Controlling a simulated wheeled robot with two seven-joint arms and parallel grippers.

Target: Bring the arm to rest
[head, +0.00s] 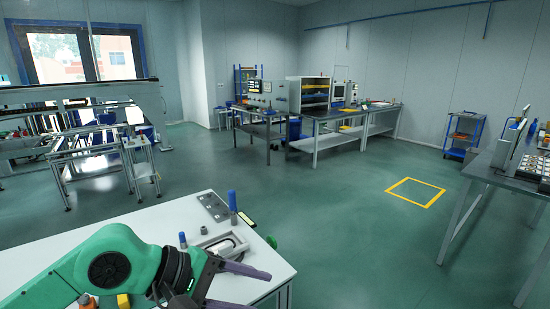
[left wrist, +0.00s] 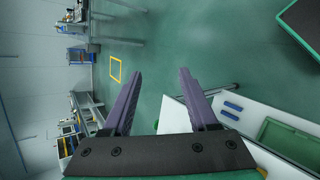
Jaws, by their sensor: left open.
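My left arm (head: 112,265) comes in from the lower left in the head view, green with dark joints, over a white table. My left gripper (head: 258,289) is at its end, above the table's front right part. In the left wrist view the two purple fingers of the left gripper (left wrist: 158,98) stand apart with nothing between them. My right gripper is not in view.
The white table (head: 130,226) holds a grey plate (head: 215,207), a grey fixture (head: 222,246) and blue-topped pegs (head: 183,240). A yellow floor square (head: 415,192) lies on open green floor. Benches stand at the back and right (head: 505,175).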

